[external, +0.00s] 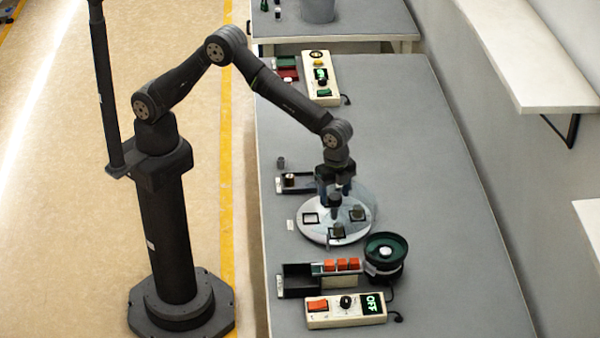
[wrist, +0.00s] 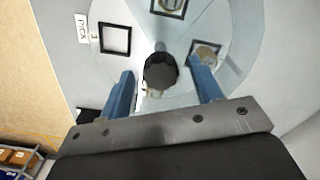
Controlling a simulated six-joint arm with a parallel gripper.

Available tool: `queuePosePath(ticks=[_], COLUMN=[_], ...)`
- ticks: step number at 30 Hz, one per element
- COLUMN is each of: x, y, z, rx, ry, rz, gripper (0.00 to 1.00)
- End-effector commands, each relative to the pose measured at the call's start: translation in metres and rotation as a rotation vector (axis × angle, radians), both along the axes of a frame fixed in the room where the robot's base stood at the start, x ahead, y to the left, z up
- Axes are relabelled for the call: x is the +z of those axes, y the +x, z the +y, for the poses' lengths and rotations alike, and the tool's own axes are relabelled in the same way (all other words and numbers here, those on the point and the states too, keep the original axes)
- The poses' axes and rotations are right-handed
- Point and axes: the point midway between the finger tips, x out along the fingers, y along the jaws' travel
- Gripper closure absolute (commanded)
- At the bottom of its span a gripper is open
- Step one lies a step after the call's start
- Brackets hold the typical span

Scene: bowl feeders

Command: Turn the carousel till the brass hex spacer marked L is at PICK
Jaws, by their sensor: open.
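The carousel (external: 318,232) is a pale round disc on the grey bench, with a dark knob (external: 334,200) at its centre. The knob also shows in the wrist view (wrist: 160,72). My gripper (external: 334,191) is open above the disc, its blue fingers on either side of the knob with no visible contact. The PICK label (wrist: 82,28) is at upper left in the wrist view, and the square nest (wrist: 115,38) beside it is empty. A round brownish part (wrist: 206,52) sits in the right-hand nest. No letter L can be read on any part.
A dark green bowl feeder (external: 385,258) stands close to the disc's front right. In front are a black tray (external: 298,280), orange blocks (external: 342,265) and a control box (external: 345,310) reading OFF. Another tray (external: 300,184) lies behind the disc. The bench's right side is clear.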

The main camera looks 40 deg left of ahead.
Motion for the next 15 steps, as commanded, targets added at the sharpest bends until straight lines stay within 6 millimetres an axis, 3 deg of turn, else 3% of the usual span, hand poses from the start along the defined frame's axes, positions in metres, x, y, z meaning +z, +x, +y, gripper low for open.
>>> queuePosePath(ticks=[5, 12, 14, 15], x=[0.0001, 0.0004, 0.0005, 0.0005], y=[0.0, 0.0, 0.0, 0.0], z=[-0.0001, -0.0001, -0.0001, -0.0002], rx=[0.0, 0.0, 0.0, 0.0], ry=[0.0, 0.0, -0.001, -0.001], rz=[0.0, 0.0, 0.0, 0.0], gripper=[0.41, 0.88, 1.0, 1.0])
